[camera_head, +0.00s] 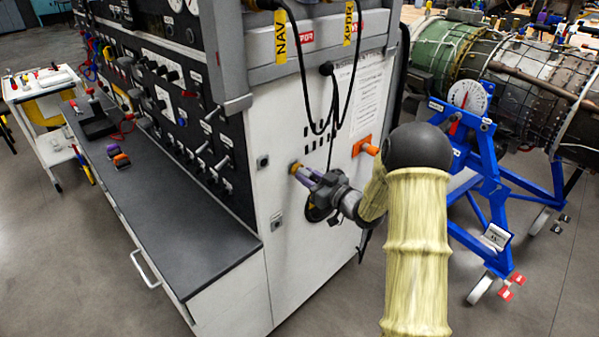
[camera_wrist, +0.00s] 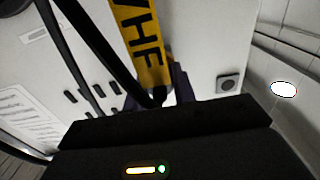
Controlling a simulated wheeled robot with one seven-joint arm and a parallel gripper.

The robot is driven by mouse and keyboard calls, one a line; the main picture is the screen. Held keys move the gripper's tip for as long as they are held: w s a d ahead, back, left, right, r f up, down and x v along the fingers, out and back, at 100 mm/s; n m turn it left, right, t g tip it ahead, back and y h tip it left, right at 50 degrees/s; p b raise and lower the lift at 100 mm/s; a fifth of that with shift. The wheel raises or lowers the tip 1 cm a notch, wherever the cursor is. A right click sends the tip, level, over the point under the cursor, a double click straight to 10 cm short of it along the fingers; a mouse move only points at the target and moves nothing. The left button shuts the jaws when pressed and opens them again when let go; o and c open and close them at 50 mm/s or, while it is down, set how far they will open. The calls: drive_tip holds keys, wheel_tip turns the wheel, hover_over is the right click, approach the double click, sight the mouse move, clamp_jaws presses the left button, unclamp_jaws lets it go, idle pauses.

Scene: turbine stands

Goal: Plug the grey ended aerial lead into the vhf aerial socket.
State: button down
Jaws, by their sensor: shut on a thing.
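Black leads with yellow tags, one reading NAV (camera_head: 280,38), hang from the cabinet top and loop beside my gripper. An orange fitting (camera_head: 365,146) sits on the panel to the right. A dark worktop (camera_head: 190,225) juts out left. A blue turbine stand (camera_head: 480,180) is at right.

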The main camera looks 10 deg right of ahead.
sight(310, 178)
drive_tip(key=shift+s+d, duration=0.25)
drive_tip(key=shift+s, duration=0.05)
drive_tip(key=shift+v, duration=1.45)
drive_tip(key=s+f+m+t+h, duration=0.1)
drive_tip(key=s+f+m+h, duration=0.1)
drive_tip(key=s+f, duration=0.2)
drive_tip(key=s+f+m+t+h, duration=0.1)
drive_tip(key=s+f+h, duration=0.2)
drive_tip(key=f, duration=0.7)
drive_tip(key=shift+s+a+m+t, duration=0.3)
drive_tip(key=shift+s+m, duration=0.1)
drive_tip(key=shift+s, duration=0.15)
drive_tip(key=shift+d+f, duration=0.1)
drive_tip(key=shift+f, duration=0.05)
